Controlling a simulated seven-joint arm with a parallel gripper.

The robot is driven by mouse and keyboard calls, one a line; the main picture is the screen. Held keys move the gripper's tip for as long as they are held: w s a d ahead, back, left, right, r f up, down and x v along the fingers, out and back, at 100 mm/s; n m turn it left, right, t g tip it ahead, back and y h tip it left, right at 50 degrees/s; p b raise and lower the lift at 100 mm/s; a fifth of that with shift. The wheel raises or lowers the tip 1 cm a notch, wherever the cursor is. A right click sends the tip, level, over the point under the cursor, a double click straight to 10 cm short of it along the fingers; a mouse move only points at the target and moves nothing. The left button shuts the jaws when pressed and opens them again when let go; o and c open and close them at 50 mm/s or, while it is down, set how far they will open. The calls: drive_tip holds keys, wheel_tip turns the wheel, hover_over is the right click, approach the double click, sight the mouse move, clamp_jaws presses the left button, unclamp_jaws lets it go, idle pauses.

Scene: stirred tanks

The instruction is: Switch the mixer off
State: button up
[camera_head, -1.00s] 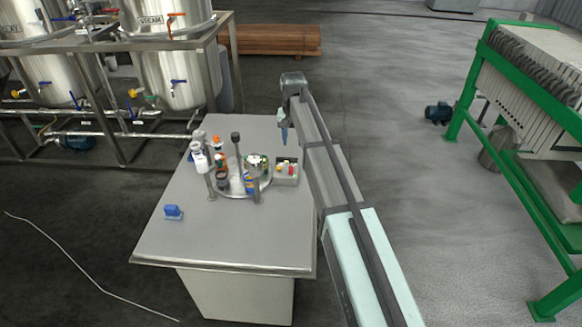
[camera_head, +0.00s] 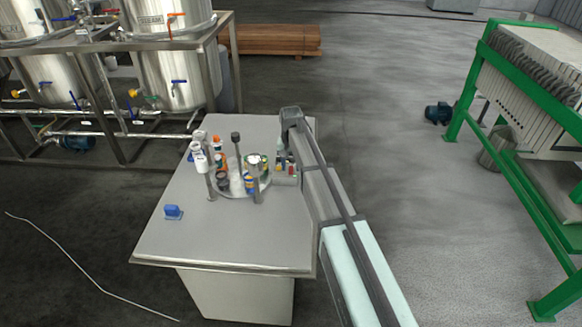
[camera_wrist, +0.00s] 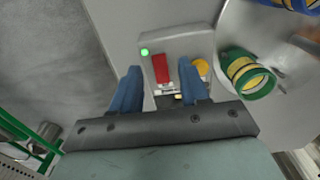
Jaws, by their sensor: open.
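A small grey control box (camera_wrist: 180,46) lies below my gripper in the wrist view. It carries a green lamp (camera_wrist: 145,51) that looks lit, a red switch lever (camera_wrist: 160,68) and a yellow button (camera_wrist: 202,67). The same box (camera_head: 286,181) shows in the head view at the right side of the round plate, partly hidden by my arm. My gripper (camera_wrist: 159,67) is open, its two blue fingers either side of the red lever in the picture. I cannot tell whether they touch it. In the head view my gripper (camera_head: 282,157) is low over the box.
A round metal plate (camera_head: 232,192) beside the box holds several bottles and cans, including a green-and-yellow can (camera_wrist: 246,75) close to my right finger. A dark post (camera_head: 236,150) stands there. A blue object (camera_head: 173,212) sits front left. The front of the grey table (camera_head: 220,238) is clear.

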drive_tip(key=shift+f, duration=0.6)
clamp_jaws()
